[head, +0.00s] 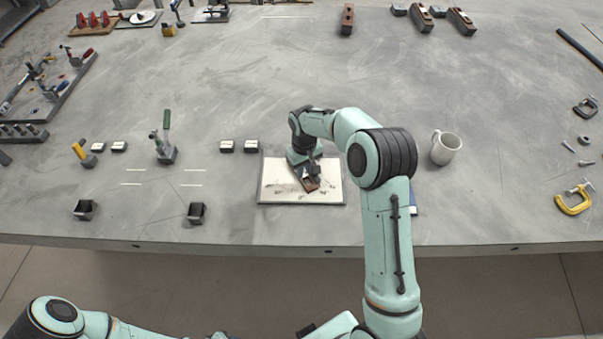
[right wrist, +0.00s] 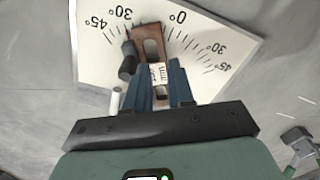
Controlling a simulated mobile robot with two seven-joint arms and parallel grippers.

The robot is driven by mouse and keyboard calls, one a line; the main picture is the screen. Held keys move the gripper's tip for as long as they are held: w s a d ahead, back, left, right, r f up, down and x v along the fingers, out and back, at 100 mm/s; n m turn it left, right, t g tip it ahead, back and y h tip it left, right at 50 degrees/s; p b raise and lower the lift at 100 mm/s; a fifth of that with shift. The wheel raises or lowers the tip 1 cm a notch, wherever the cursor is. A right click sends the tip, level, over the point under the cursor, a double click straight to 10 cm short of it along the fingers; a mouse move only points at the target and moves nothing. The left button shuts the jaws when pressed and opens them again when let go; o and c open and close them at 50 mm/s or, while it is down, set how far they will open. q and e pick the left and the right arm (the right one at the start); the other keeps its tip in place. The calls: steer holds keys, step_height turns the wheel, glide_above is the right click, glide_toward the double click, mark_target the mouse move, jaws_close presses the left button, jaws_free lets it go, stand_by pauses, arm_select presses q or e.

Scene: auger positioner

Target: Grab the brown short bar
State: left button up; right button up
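A brown bar (head: 311,184) lies at a slant on a white board with angle marks (head: 275,192), near the table's front edge. In the right wrist view the brown bar (right wrist: 147,36) has an opening near its far end and lies between the 30° and 0° marks. A dark knob (right wrist: 128,62) stands beside it. My right gripper (head: 309,172) is down at the bar. In the right wrist view its dark blue fingers (right wrist: 160,70) lie either side of a pale printed label on the bar. I cannot tell whether they press on it. My left gripper is not visible.
A white mug (head: 446,148) stands right of my right arm. A yellow clamp (head: 573,198) lies at the far right. Small dark bins (head: 197,213) and a green-handled tool (head: 164,138) stand left of the board. The table's middle back is clear.

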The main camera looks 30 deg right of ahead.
mark_target(303, 183)
steer(key=shift+s+a+f, duration=0.15)
steer(key=shift+f, duration=2.6)
steer(key=shift+r, duration=0.1)
jaws_close()
